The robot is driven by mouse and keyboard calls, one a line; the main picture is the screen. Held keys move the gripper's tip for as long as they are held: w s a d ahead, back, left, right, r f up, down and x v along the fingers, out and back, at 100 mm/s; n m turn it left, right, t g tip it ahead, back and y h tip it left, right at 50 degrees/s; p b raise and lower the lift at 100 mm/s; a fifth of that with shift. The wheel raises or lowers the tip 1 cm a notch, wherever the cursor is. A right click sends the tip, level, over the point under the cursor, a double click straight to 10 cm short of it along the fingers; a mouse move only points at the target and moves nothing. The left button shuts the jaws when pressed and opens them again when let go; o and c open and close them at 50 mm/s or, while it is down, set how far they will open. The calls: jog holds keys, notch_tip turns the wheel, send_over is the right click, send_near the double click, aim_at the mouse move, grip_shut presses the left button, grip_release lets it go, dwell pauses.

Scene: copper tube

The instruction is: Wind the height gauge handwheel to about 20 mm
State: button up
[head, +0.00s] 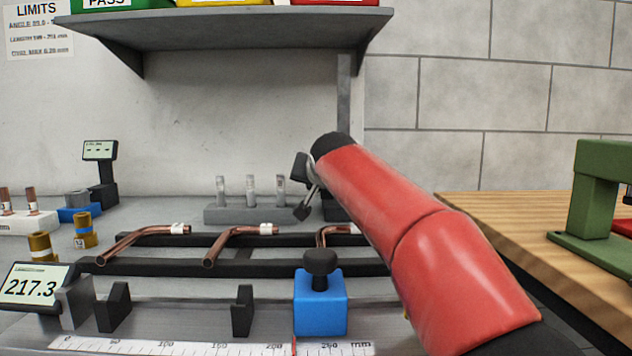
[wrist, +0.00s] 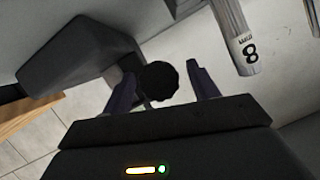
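A round black knob (wrist: 158,82), seemingly the handwheel, sits between my gripper's two dark fingers in the wrist view. My gripper (wrist: 162,72) is open around it. The left finger is close to the knob's edge, and a gap shows at the right finger; I cannot tell whether either touches. In the head view my gripper (head: 303,188) is at the back of the bench, beside a dark block mostly hidden by my red arm. A grey upright column (head: 343,110) rises behind the arm, perhaps the gauge's. I can read no height scale.
A grey block (head: 230,214) with three upright pins stands just left of my gripper; a pin marked 8 (wrist: 246,55) shows in the wrist view. Copper tubes (head: 150,238) lie on black rails in front. A shelf (head: 230,30) overhangs; a blue clamp block (head: 320,303) stands in front.

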jog(key=c, duration=1)
jog(key=shift+o, duration=0.2)
jog(key=shift+a+r+n+h+p, duration=0.15)
jog(key=shift+n+h+p, duration=0.3)
jog(key=shift+n, duration=0.25)
jog(key=shift+n+h, duration=0.55)
jog(key=shift+n, duration=0.25)
jog(key=o, duration=1)
jog(key=shift+f, duration=0.2)
jog(key=shift+d, duration=0.2)
